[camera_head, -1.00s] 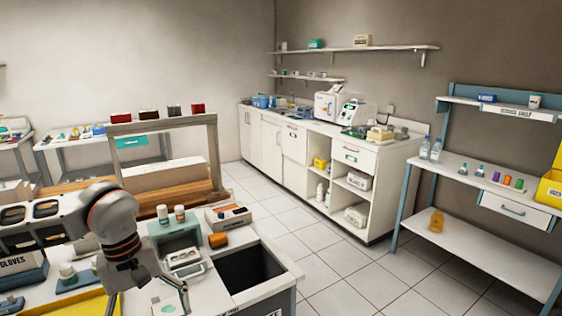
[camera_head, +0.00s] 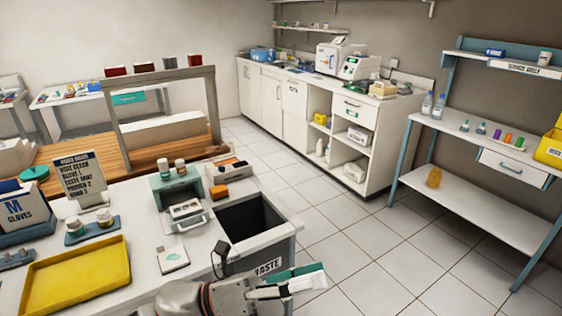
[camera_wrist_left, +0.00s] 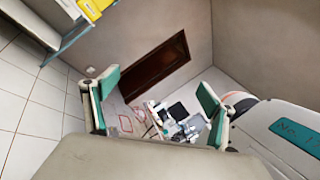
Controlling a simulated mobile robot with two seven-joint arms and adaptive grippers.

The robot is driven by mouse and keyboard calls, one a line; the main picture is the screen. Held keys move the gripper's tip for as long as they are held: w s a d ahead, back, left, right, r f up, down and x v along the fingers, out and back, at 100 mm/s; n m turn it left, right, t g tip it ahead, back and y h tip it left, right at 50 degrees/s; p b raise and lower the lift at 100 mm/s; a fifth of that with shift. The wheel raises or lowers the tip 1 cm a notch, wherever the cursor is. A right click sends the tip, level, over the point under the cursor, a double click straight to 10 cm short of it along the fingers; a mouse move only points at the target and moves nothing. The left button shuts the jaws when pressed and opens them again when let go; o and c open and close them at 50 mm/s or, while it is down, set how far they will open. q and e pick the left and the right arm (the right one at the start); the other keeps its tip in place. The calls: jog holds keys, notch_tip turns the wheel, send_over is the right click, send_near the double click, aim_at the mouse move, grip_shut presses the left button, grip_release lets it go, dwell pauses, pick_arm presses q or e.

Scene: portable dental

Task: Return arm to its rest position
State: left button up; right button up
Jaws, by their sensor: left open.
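My left gripper (camera_head: 300,281) shows at the bottom of the head view, beyond the right front corner of the white worktop (camera_head: 140,240). Its green-padded fingers point right over the tiled floor. In the left wrist view, the two fingers (camera_wrist_left: 155,101) stand wide apart with nothing between them. The rest of my left arm is mostly cut off by the bottom edge of the head view. My right gripper is in neither view.
The worktop carries a yellow tray (camera_head: 76,277), a gloves box (camera_head: 22,213), a small teal unit (camera_head: 176,187) and a white card (camera_head: 172,260). The waste opening (camera_head: 250,221) is close to my gripper. Open floor (camera_head: 350,255) lies to the right.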

pick_arm(q)
jog(key=w+a+f+n+t+y, duration=0.45)
jog(key=a+f+n+t, duration=0.2)
jog(key=n, duration=0.65)
jog(key=w+a+f+n+t+y, duration=0.3)
jog(key=a+f+n+t+y, duration=0.4)
jog(key=n, duration=0.5)
jog(key=s+a+f+n+g+y, duration=0.1)
jog(key=s+a+f+n, duration=0.3)
jog(key=f, duration=0.4)
jog(key=s+a+f+n+g+y, duration=0.2)
jog(key=s+a+f+n+y, duration=0.1)
jog(key=f, duration=0.5)
jog(key=s+a+f+n+g+y, duration=0.1)
jog(key=s+a+f+n+y, duration=0.2)
jog(key=s+a+f+n, duration=0.2)
notch_tip(320, 180, down, 3)
jog(key=s+n, duration=0.2)
jog(key=shift+s+a+f+g, duration=0.15)
jog(key=shift+s+g, duration=0.2)
